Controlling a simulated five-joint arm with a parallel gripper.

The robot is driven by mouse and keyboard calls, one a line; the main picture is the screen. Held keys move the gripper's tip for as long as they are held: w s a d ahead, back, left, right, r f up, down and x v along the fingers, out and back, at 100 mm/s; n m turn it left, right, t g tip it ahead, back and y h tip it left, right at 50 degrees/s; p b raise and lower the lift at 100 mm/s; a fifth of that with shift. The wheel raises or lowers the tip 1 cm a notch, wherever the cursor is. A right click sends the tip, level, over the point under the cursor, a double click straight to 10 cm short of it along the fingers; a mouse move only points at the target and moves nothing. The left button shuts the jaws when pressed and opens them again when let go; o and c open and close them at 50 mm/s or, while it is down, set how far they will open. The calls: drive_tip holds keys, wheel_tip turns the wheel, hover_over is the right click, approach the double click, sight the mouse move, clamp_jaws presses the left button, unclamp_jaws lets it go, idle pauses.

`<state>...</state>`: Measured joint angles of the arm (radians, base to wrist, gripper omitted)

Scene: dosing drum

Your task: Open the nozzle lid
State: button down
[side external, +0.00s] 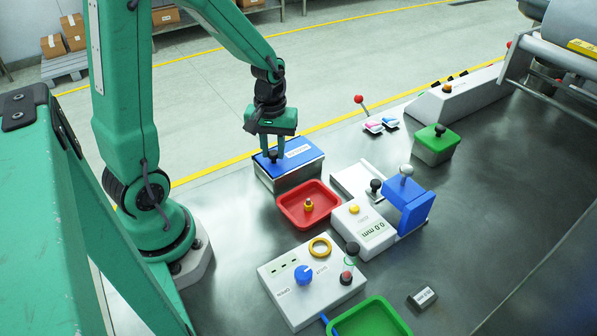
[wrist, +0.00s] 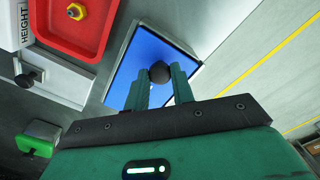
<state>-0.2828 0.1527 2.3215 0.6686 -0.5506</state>
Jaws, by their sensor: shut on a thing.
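The nozzle box (side external: 292,178) is a metal box with a blue lid (side external: 309,150) that bears a white label. The lid lies on top of the box and appears closed. A black knob (wrist: 160,73) stands on the lid. My gripper (side external: 272,154) points down over the lid's left part, with its two green fingers shut on the knob. In the wrist view the knob sits between the fingertips, and the fingers hide part of the blue lid.
A red tray (side external: 292,207) with a brass nozzle (side external: 308,205) stands right in front of the box. A height gauge (side external: 363,228) with a blue block is to the right. A control panel (side external: 290,305) and a green tray (side external: 395,315) are nearer the camera.

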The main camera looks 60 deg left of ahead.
drive_tip(key=w, duration=1.2)
drive_tip(key=shift+a, duration=0.3)
drive_tip(key=c, duration=1.2)
unclamp_jaws()
drive_tip(key=shift+o, duration=0.2)
drive_tip(key=shift+r, duration=0.1)
wheel_tip(320, 180, up, 8)
